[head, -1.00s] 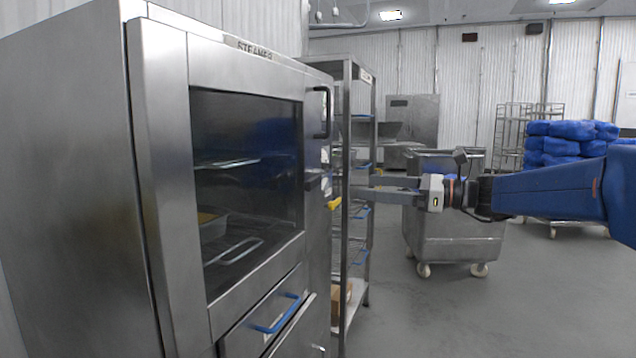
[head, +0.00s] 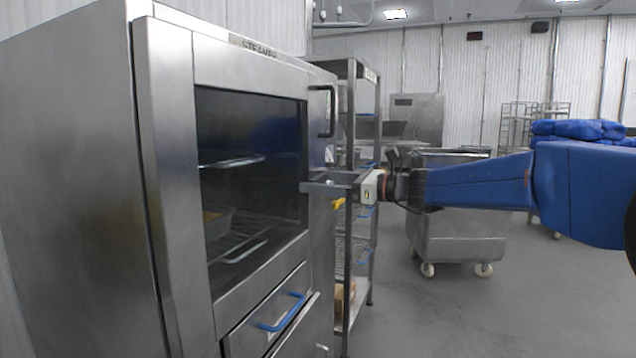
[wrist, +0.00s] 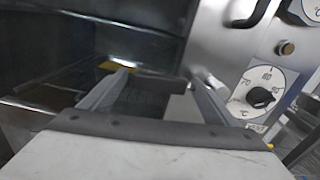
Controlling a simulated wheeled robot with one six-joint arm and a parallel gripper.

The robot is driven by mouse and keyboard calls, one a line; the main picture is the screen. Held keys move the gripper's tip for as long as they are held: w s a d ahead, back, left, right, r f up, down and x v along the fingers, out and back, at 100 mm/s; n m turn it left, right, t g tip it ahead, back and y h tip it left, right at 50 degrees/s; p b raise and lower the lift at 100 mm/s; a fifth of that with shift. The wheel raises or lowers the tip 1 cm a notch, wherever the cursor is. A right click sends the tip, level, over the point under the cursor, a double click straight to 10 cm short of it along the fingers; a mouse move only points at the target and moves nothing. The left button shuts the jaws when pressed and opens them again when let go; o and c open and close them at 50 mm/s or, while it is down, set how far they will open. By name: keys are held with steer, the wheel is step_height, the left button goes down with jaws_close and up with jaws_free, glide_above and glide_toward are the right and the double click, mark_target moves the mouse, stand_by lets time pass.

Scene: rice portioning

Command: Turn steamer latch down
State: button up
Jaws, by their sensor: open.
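The steel steamer (head: 165,150) stands at the left with its glass door (head: 250,150) closed. My gripper (head: 310,185) is open at the door's right edge, its fingers reaching left over the latch area. In the wrist view a dark grey bar, which looks like the latch (wrist: 158,84), lies between the tips of my open gripper (wrist: 165,90). I cannot tell whether the fingers touch it. In the head view the fingers hide most of the latch.
A black door handle (head: 327,110) is above my gripper. A temperature dial (wrist: 262,96) is right of the fingers in the wrist view. A blue drawer handle (head: 281,313) is below. A rack (head: 372,225) stands behind the steamer, a steel cart (head: 455,235) farther right.

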steer(key=shift+w+a, duration=0.2)
steer(key=shift+a, duration=0.35)
steer(key=c, duration=1.5)
